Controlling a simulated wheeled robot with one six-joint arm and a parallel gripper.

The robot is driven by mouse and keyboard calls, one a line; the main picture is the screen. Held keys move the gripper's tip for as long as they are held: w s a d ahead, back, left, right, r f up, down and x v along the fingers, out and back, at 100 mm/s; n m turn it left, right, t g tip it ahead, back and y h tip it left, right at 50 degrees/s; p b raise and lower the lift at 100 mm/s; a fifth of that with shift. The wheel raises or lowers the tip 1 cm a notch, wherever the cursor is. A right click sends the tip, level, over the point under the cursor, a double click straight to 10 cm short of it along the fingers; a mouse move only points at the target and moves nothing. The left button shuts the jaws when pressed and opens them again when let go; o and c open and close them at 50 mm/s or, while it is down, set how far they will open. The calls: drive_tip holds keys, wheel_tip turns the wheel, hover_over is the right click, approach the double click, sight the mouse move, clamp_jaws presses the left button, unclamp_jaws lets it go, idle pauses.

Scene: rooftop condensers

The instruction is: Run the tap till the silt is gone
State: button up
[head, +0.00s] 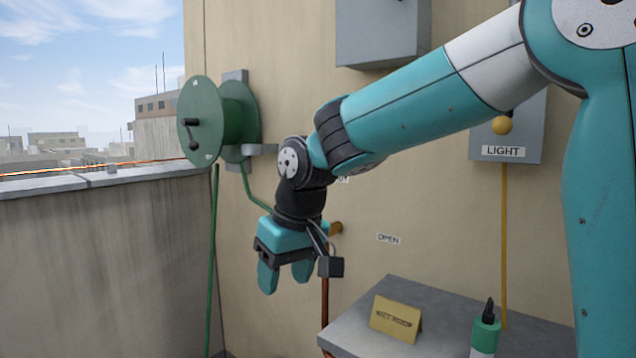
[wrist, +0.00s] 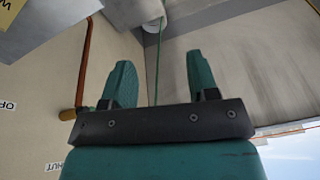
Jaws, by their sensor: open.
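My gripper (head: 285,277) hangs fingers-down in front of the beige wall, with its two teal fingers apart and nothing between them. A brass tap piece (head: 336,228) shows just right of my wrist, mostly hidden behind it. It also shows in the wrist view (wrist: 68,114), left of the fingers and apart from them, at the end of a copper pipe (wrist: 84,70). An OPEN label (head: 388,239) is on the wall to the right of the tap. A label reading HUT, partly cut off, is in the wrist view (wrist: 54,166). No water or silt is visible.
A green hose reel (head: 203,122) is on the wall at left, with a green hose (head: 213,260) hanging down. A grey surface (head: 350,325) at lower right holds a yellow sign (head: 396,319) and a green-topped bottle (head: 486,330). A LIGHT box (head: 520,125) is above.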

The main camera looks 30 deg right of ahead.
drive_tip(key=w+d+r+m+t+h+p, duration=0.1)
drive_tip(key=w+d+r+m+h+p, duration=0.3)
drive_tip(key=w+d+r+m+p, duration=1.05)
drive_tip(key=w+d+f+n, duration=0.1)
drive_tip(key=w+d+f, duration=0.1)
drive_tip(key=w+f, duration=0.1)
drive_tip(key=w+d+f+n, duration=0.2)
drive_tip(key=w+f, duration=0.1)
drive_tip(key=f, duration=0.3)
drive_tip(key=w+d+f+n+b, duration=0.1)
drive_tip(key=w+d+f+n, duration=0.1)
drive_tip(key=w+f, duration=0.2)
drive_tip(key=shift+w+d+f+n, duration=0.1)
drive_tip(key=shift+d+f+n, duration=0.15)
drive_tip(key=shift+d, duration=0.15)
clamp_jaws()
